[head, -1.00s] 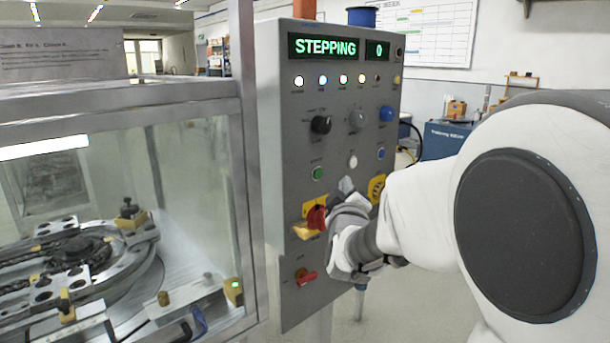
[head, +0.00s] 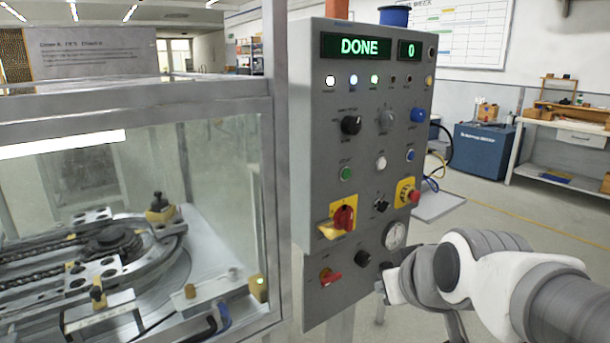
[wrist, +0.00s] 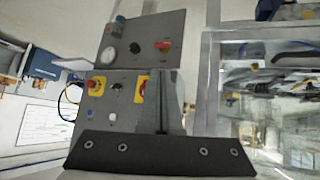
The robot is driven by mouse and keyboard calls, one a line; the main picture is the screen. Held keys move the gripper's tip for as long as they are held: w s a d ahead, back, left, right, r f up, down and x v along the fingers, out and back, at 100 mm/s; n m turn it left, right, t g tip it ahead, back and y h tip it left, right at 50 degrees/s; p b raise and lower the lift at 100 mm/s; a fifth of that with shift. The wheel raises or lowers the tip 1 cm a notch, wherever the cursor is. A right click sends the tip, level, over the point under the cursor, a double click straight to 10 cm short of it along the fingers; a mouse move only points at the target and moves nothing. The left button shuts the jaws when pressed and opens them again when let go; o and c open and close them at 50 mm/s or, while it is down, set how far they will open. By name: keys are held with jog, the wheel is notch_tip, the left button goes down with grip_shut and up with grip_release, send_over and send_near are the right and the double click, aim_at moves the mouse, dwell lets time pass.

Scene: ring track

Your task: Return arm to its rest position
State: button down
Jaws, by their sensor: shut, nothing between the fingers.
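My arm (head: 480,275) is folded low at the right in the head view, with my gripper (head: 384,288) near the lower right edge of the grey control panel (head: 318,200). In the wrist view my gripper (wrist: 168,78) is shut and empty, in front of the panel (wrist: 175,30). I cannot tell the exact gap to the panel. The panel display (head: 360,47) reads DONE, and the counter beside it (head: 411,50) reads 0. A red rotary switch on a yellow plate (head: 343,217) and a red emergency button (head: 413,196) show on the panel.
A glazed enclosure (head: 283,150) with a metal frame stands left of the panel, holding a ring track (head: 180,228). A blue cabinet (head: 480,148) and a workbench (head: 570,126) stand behind at the right. Open floor (head: 520,215) lies between.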

jog(key=s+d+f+m+g+h, duration=0.1)
jog(key=s+d+f+m+g, duration=0.15)
jog(key=s, duration=0.85)
notch_tip(320, 180, up, 17)
jog(key=g+p, duration=0.1)
jog(key=p, duration=1.6)
jog(key=shift+s+a+f, duration=0.15)
jog(key=shift+s+a, duration=0.25)
